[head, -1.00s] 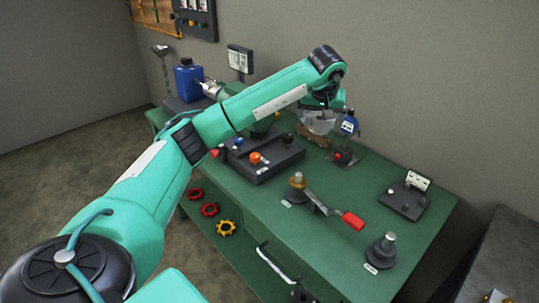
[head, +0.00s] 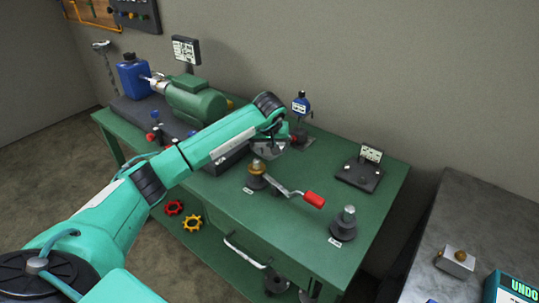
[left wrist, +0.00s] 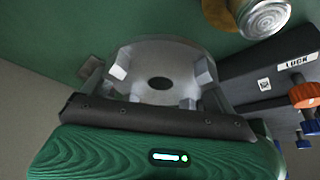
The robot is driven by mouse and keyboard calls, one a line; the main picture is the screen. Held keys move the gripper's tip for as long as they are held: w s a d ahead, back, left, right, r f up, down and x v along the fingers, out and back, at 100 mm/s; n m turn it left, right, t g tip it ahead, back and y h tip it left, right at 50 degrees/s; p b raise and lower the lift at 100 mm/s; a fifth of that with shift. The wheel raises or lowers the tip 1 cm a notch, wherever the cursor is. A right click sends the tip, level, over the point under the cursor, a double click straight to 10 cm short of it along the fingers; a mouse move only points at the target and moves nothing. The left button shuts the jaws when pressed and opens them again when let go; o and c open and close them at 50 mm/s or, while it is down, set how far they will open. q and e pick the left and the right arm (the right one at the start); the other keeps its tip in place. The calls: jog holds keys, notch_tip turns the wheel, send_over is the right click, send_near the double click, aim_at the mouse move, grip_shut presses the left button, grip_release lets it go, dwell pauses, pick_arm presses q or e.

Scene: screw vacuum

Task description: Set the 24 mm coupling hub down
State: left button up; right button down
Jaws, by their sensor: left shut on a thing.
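My left gripper (head: 268,143) is above the green bench, just behind the brass-topped post (head: 257,169). It is shut on a grey, round coupling hub (head: 266,153), partly hidden by the gripper in the head view. In the left wrist view the hub (left wrist: 148,62) shows a dark centre hole and blocky lugs, and green bench lies beyond it. A dark post (head: 343,224) with a bare steel stub stands at the front right of the bench. I cannot read the size on any label. My right gripper is not in view.
A crank with a red handle (head: 314,199) lies beside the brass-topped post. A green motor (head: 198,99) is at the back left. The bench between the posts and plate is mostly clear.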

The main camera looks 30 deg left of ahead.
aim_at(270, 164)
pick_arm(q)
jog(key=shift+f, duration=2.1)
jog(key=shift+f, duration=0.1)
jog(key=o, duration=1)
jog(key=shift+o, duration=0.2)
